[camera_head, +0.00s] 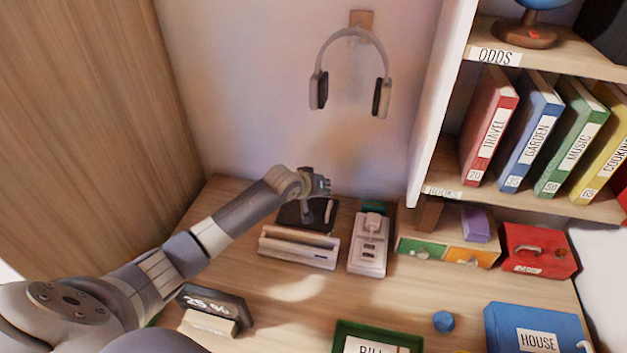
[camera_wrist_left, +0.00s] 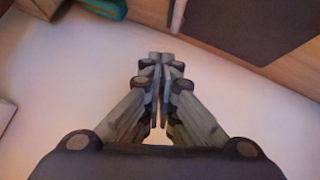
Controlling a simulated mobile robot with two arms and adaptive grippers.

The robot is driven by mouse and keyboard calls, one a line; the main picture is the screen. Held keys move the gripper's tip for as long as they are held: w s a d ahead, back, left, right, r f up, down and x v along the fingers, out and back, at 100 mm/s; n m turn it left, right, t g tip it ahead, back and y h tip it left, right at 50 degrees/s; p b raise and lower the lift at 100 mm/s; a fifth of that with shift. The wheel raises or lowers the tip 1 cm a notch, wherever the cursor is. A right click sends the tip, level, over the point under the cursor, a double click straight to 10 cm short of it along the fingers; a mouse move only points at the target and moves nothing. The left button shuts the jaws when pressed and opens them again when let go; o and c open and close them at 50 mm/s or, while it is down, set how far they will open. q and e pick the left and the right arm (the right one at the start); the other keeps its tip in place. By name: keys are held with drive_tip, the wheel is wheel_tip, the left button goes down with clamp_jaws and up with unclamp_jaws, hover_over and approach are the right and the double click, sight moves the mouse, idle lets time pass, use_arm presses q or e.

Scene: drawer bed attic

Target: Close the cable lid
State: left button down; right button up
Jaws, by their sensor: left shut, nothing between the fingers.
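The cable box (camera_head: 297,250), pale with a wooden strip on top, stands at the back of the desk. A dark panel (camera_head: 291,215) is at its back edge, and I take it for the lid. It seems raised, but its exact angle is hard to tell. My left gripper (camera_head: 326,186) is shut and empty, just above and behind the dark panel near the wall. In the left wrist view the shut fingers (camera_wrist_left: 160,62) point at a pale surface, and a dark panel (camera_wrist_left: 250,22) lies to their upper right, apart from them. My right gripper is not in view.
A power strip (camera_head: 367,255) with a pink plug stands right of the box. A small display (camera_head: 215,303) stands in front left, and a green tray (camera_head: 340,335) at the front. Headphones (camera_head: 383,95) hang on the wall above. A bookshelf (camera_head: 445,190) rises at right.

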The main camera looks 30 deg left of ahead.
use_arm(q)
drive_tip(key=v, duration=0.8)
drive_tip(key=shift+s+d+r, duration=0.3)
drive_tip(key=shift+d, duration=0.15)
